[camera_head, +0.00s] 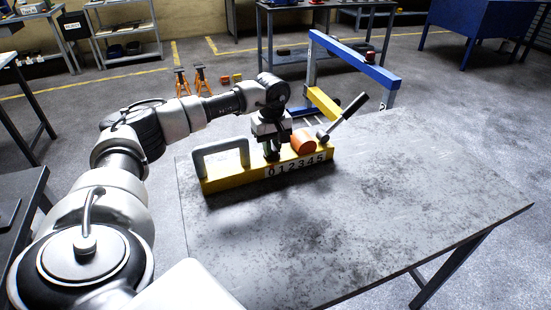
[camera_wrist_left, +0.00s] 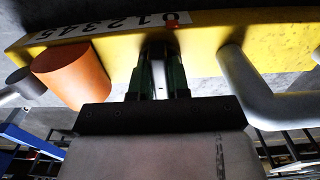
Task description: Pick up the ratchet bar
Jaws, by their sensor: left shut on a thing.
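A yellow housing (camera_head: 235,180) with a white 0-to-5 scale (camera_head: 297,165) lies on the grey table; it also fills the top of the left wrist view (camera_wrist_left: 210,28). My left gripper (camera_head: 271,152) points down at its top, between a grey handle and an orange cylinder. In the left wrist view its dark fingers (camera_wrist_left: 160,85) are shut on a narrow pale piece, which looks like the ratchet bar (camera_wrist_left: 159,80). The fingers cover most of it, and I cannot tell how far it stands out of the housing. My right gripper is not in view.
The orange cylinder (camera_head: 303,141) and a black-gripped lever (camera_head: 345,115) are right of my gripper, the grey handle (camera_head: 221,158) left. A blue frame (camera_head: 352,62) stands behind. The table (camera_head: 400,190) is clear at front and right.

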